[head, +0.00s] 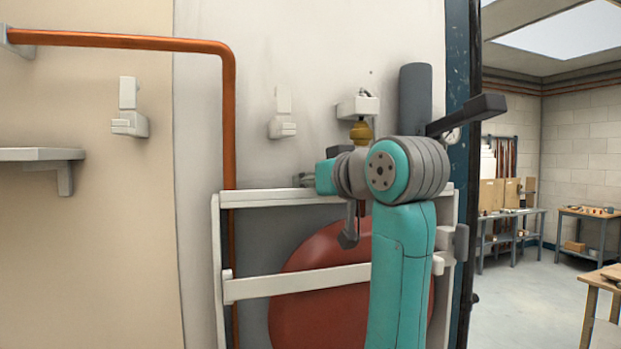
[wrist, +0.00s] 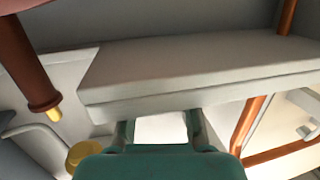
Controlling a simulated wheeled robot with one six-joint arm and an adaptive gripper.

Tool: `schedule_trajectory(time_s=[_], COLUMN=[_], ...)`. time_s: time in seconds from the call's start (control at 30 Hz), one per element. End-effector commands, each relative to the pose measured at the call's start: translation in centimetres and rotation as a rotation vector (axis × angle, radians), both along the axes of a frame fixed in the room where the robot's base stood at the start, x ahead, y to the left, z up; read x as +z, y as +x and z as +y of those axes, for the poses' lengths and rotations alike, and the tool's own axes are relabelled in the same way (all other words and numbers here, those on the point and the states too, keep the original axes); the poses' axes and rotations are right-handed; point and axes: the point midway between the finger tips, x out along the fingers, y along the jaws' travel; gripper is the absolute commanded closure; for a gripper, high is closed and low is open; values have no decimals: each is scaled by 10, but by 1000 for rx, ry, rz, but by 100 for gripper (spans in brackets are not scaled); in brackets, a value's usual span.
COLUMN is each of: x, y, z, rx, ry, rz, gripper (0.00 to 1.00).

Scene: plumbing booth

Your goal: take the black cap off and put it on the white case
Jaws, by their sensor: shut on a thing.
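My gripper shows in the wrist view (wrist: 158,122) with both fingers reaching to the lower edge of a large pale slab (wrist: 190,75). The fingers are set apart, with a bright white patch between them. The slab's edge hides their tips, and I cannot make out what they grip. In the head view my gripper (head: 303,180) points left, just above the top rail of a white frame. No black cap can be made out in either view. A small white box (head: 358,106) sits above a brass fitting (head: 361,132); I cannot tell if it is the white case.
The white frame (head: 300,286) stands around a red round vessel (head: 318,300). A copper pipe (head: 229,130) runs down at left. White wall brackets (head: 129,122) and a shelf (head: 40,154) are left. Open floor lies right.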

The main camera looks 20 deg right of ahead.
Motion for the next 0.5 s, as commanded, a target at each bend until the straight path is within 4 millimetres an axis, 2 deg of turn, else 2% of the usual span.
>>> schedule_trajectory(time_s=[0.03,0.37,0.4,0.47,0.5], x=[-8,-12,-12,-12,-12], y=[0,1,1,1,1], z=[0,1,1,1,1], rx=[2,4,4,4,5], ry=[-4,-6,-6,-7,-7], rz=[17,24,24,24,24], gripper=[86,86,63,48,44])
